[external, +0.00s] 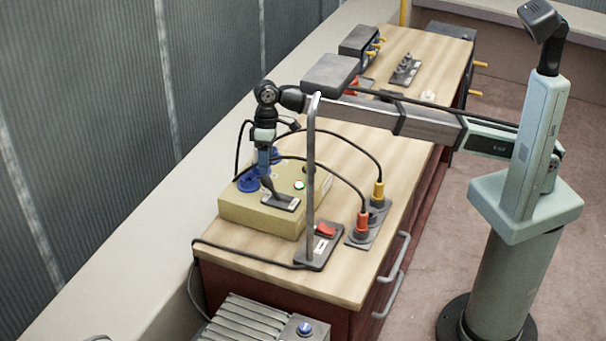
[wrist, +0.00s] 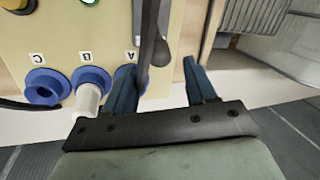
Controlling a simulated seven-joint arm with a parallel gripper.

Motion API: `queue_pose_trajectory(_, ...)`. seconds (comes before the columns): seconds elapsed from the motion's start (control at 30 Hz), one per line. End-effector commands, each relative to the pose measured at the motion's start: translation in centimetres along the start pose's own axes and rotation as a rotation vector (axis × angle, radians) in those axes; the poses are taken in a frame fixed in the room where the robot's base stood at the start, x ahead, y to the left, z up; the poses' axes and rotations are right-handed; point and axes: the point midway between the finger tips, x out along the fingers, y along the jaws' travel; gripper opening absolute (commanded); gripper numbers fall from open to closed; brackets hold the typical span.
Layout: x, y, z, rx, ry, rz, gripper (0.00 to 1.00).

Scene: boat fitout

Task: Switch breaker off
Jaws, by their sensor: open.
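The lever, which looks like the breaker handle, also shows in the wrist view (wrist: 149,35). My gripper (external: 264,165) is open, pointing down over the box at the lever's upper end. In the wrist view my gripper (wrist: 158,78) has its two blue fingers apart, with the lever's end between them, closer to the left finger. I cannot tell whether they touch. A green lamp (external: 299,185) is lit on the box.
Blue sockets A, B and C (wrist: 43,87) line the box edge; a white plug (wrist: 88,101) is in B. A red switch (external: 325,230) and a tall metal post (external: 312,170) stand close by.

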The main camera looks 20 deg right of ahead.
Motion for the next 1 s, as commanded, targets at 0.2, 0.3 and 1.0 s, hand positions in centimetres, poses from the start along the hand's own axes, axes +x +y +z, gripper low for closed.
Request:
queue_pose_trajectory(0.2,3.9,0.0,0.1,0.000,-0.001,0.000,0.56)
queue_pose_trajectory(0.3,5.4,0.0,0.1,0.000,-0.002,0.001,0.56)
queue_pose_trajectory(1.0,7.9,0.0,0.0,0.000,0.000,0.000,0.50)
